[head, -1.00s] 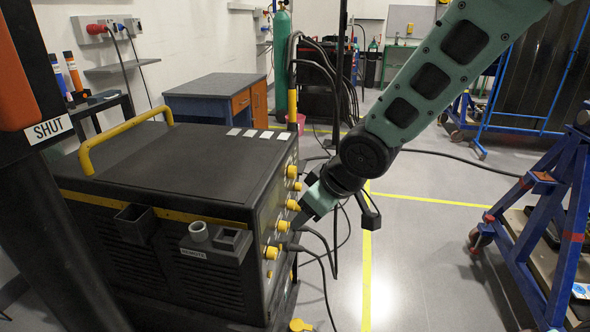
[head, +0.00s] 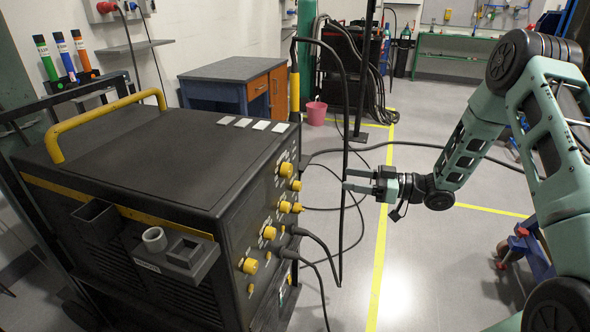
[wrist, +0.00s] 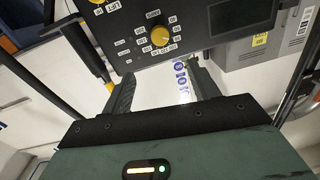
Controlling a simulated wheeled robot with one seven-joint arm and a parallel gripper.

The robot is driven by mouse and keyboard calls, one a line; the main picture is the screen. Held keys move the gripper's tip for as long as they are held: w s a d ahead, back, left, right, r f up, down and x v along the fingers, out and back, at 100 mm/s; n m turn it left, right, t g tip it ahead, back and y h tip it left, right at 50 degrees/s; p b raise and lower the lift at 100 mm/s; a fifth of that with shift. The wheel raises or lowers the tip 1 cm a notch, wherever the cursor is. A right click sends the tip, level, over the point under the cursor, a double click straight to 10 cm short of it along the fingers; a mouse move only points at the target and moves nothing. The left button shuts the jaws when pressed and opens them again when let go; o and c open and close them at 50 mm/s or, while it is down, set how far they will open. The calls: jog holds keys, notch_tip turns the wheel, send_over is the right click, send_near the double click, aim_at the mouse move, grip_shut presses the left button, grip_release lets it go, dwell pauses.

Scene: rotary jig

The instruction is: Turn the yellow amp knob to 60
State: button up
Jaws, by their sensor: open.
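The dark machine (head: 140,160) stands at the left of the head view, its front panel facing right. The panel carries several yellow knobs, among them an upper one (head: 286,169) and a lower one (head: 249,265). I cannot tell which is the amp knob in the head view. The wrist view shows a yellow knob (wrist: 159,37) ringed by small white number labels, too small to read surely. My gripper (head: 351,180) is open and empty, to the right of the panel and apart from it. Its fingers also show in the wrist view (wrist: 162,88), below that knob.
Black cables (head: 318,245) run from the panel's lower part to the floor. A thin dark cable hangs upright near my fingertips. A blue workbench (head: 225,95) and a pink bucket (head: 316,112) stand behind. Open floor with a yellow line (head: 380,240) lies right of the machine.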

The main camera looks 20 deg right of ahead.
aim_at(291, 170)
jog(key=p+x, duration=0.1)
jog(key=x, duration=1.5)
jog(key=shift+p, duration=0.4)
jog(key=shift+c, duration=0.3)
jog(key=c, duration=0.9)
